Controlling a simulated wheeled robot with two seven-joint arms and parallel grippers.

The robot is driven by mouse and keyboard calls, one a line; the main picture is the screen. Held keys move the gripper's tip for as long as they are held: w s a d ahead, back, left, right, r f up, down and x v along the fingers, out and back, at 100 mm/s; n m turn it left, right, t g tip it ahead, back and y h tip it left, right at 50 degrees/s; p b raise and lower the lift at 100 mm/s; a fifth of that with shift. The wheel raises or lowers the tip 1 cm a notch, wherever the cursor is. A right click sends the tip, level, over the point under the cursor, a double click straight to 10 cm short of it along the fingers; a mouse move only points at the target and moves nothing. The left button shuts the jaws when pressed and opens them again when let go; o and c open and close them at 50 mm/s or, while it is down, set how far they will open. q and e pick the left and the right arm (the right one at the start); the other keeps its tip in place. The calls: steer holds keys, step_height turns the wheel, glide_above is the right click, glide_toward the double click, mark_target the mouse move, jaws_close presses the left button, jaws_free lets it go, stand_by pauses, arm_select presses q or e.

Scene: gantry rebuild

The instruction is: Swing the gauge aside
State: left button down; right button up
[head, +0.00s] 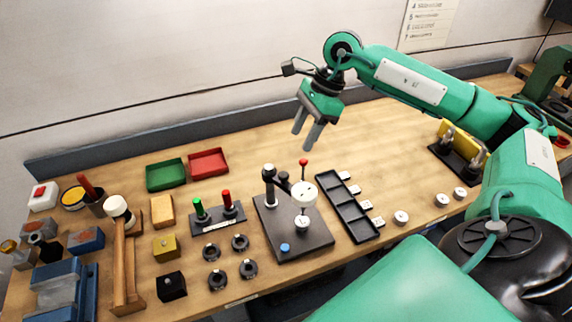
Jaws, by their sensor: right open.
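The gauge (303,195) is a white round dial on a dark arm from a black post (269,184). A red-tipped pin (304,164) stands up at it. The post stands on a dark square base plate (308,241) with a blue button (285,247) at its front. A white round part (302,223) sits on the plate below the dial. My right gripper (308,136) is open and empty, pointing down, above and behind the gauge, clear of it. My left gripper is not in view.
A black slotted tray (346,208) with white tags stands close right of the plate. Several black rings (240,242) and a block with green and red handles (218,217) are to the left. Green (166,174) and red (208,162) trays lie behind. The table behind the gauge is clear.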

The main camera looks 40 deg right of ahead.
mark_target(284, 174)
steer(key=p+x, duration=0.3)
steer(key=x, duration=0.6)
steer(key=shift+a+f, duration=0.2)
steer(key=shift+a, duration=0.05)
steer(key=shift+w+a+f, duration=0.1)
steer(key=shift+a+f, duration=0.1)
steer(key=shift+f, duration=0.45)
jaws_close()
